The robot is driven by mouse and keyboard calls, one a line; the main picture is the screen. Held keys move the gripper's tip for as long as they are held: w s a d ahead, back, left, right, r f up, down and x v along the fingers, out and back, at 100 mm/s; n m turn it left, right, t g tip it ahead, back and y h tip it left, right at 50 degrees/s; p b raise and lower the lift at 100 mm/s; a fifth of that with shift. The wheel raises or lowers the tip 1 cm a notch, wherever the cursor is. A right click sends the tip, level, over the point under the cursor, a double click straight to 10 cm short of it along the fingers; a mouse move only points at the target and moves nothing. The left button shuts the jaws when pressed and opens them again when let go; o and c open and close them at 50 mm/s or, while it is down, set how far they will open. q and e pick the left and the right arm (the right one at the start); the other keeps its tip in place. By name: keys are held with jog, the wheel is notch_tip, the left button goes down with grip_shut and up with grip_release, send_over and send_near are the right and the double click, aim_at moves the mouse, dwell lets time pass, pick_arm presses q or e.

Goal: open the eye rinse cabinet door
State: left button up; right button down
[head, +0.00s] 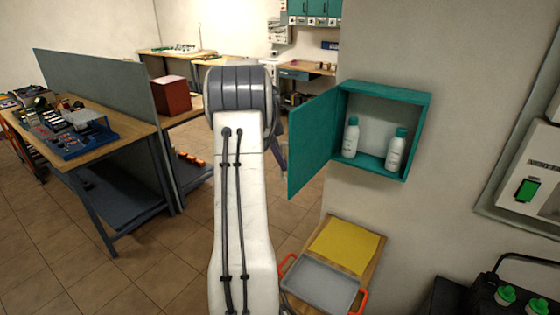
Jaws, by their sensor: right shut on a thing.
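The teal eye rinse cabinet (418,110) hangs on the wall right of centre. Its door (313,145) stands swung wide open to the left, and the inside shows. Two white bottles with teal caps, a left bottle (350,138) and a right bottle (395,152), stand upright on the cabinet floor. My right gripper (284,158) is at the outer side of the door, by its free edge, mostly hidden behind my own arm. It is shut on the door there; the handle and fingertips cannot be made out. My left gripper is not in view.
Below the cabinet, a grey tray (318,286) with orange handles and a yellow mat (345,246) lie on a small wooden table. A workbench (120,138) with a divider panel stands at left. A wall unit (528,170) is at right. Tiled floor at left is clear.

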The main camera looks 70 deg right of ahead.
jog(key=shift+d, duration=0.1)
jog(key=c, duration=0.8)
grip_release()
jog(key=shift+c, duration=0.2)
jog(key=shift+r, duration=0.1)
jog(key=shift+w+r, duration=0.2)
jog(key=shift+r, duration=0.1)
jog(key=b+v, duration=0.1)
jog(key=v, duration=0.8)
jog(key=shift+r, duration=0.3)
jog(key=shift+w, duration=0.1)
